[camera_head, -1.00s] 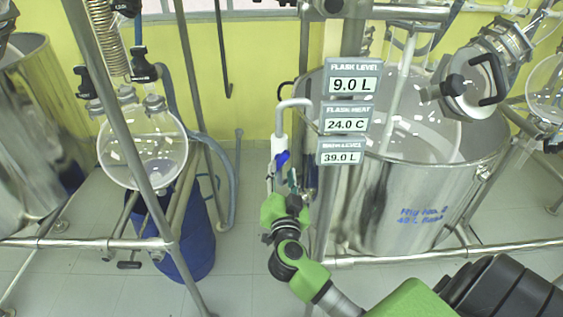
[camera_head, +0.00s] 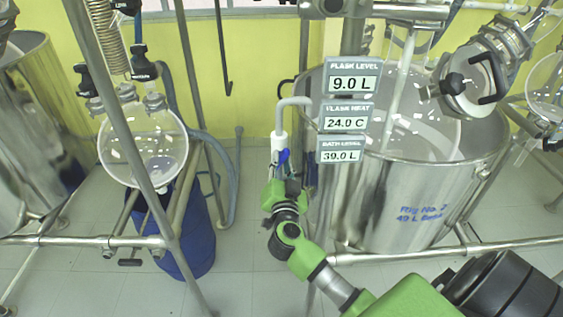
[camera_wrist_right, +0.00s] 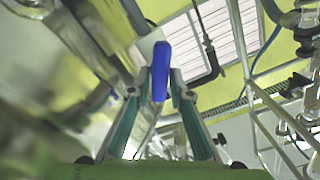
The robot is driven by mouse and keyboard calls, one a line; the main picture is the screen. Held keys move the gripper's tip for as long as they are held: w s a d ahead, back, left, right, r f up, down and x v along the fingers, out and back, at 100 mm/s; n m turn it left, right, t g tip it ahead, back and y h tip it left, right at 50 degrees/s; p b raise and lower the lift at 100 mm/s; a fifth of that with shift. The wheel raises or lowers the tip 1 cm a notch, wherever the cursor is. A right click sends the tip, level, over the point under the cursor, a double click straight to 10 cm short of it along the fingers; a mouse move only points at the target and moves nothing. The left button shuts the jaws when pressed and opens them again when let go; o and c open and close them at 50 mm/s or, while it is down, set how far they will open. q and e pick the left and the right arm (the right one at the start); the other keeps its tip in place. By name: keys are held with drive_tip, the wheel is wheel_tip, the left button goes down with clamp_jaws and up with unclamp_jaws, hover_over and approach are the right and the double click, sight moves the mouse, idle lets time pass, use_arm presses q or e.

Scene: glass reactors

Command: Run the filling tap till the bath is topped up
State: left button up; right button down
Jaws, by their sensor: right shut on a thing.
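The filling tap is a white pipe (camera_head: 278,148) with a grey spout (camera_head: 294,103) bent over the rim of the steel bath (camera_head: 390,205). Its blue handle (camera_head: 285,157) is on the pipe's side and shows upright in the right wrist view (camera_wrist_right: 160,68). My right gripper (camera_head: 285,175) is at the handle from below; in the wrist view its fingers (camera_wrist_right: 159,92) are shut on the handle's lower part. The bath level sign (camera_head: 341,150) reads 39.0 L. Water at the spout cannot be made out. My left gripper is not in view.
A glass flask hangs inside the bath, and signs read flask level 9.0 L (camera_head: 353,78) and flask heat 24.0 C (camera_head: 346,117). Steel frame rails (camera_head: 450,250) cross before the bath. Another round flask (camera_head: 143,145) and a blue drum (camera_head: 185,235) stand at left.

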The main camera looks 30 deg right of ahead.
drive_tip(key=shift+m+p, duration=1)
drive_tip(key=shift+m, duration=0.1)
drive_tip(key=m+p, duration=0.1)
drive_tip(key=m, duration=0.2)
drive_tip(key=shift+d+f+m+p, duration=0.1)
drive_tip(key=shift+m+p, duration=0.2)
drive_tip(key=shift+p, duration=0.1)
drive_tip(key=shift+s+f+m, duration=0.1)
drive_tip(key=shift+f+m, duration=0.05)
drive_tip(key=shift+m, duration=1.05)
drive_tip(key=shift+f+m+p, duration=0.1)
drive_tip(key=shift+m+p, duration=0.2)
drive_tip(key=shift+m, duration=1.3)
drive_tip(key=c, duration=2)
unclamp_jaws()
drive_tip(key=shift+o, duration=0.2)
